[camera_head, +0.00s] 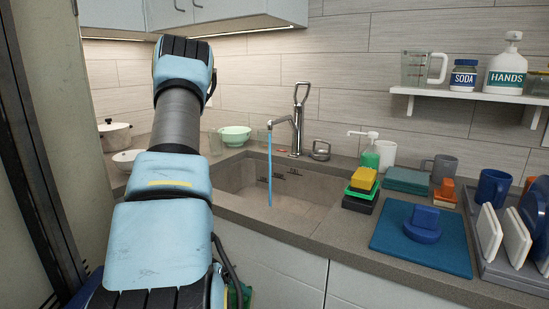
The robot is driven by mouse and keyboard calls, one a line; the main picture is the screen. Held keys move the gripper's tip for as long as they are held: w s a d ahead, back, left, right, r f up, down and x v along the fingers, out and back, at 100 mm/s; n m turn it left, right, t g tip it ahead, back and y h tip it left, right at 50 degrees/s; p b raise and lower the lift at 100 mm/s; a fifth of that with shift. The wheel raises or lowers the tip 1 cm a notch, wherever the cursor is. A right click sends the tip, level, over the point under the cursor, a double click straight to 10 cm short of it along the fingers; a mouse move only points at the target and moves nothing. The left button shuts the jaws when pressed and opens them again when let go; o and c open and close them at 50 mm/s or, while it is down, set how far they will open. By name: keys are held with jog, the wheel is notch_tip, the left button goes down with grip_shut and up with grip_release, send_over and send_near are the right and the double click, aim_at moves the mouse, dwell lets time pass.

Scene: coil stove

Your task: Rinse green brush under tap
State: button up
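A chrome tap (296,122) stands behind the sink (245,190), with a blue stream of water (270,170) falling from its spout into the basin. No green brush can be made out for certain. A small green piece (240,293) shows low beside my arm, mostly hidden, and I cannot tell what it is. Another green piece (359,190) lies under a yellow block (364,178) on a dark base right of the sink. My light blue arm rises at left centre. My gripper does not show.
A blue brush-like object (423,226) lies on a blue mat (390,237). A soap bottle (370,154), mugs, an orange block (445,190) and a rack of plates (489,234) crowd the right counter. The basin's visible part looks empty.

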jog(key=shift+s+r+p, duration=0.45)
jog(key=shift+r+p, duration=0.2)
jog(key=shift+p, duration=0.6)
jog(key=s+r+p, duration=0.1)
jog(key=p, duration=0.1)
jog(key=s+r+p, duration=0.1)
jog(key=p, duration=0.2)
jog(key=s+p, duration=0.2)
jog(key=p, duration=0.1)
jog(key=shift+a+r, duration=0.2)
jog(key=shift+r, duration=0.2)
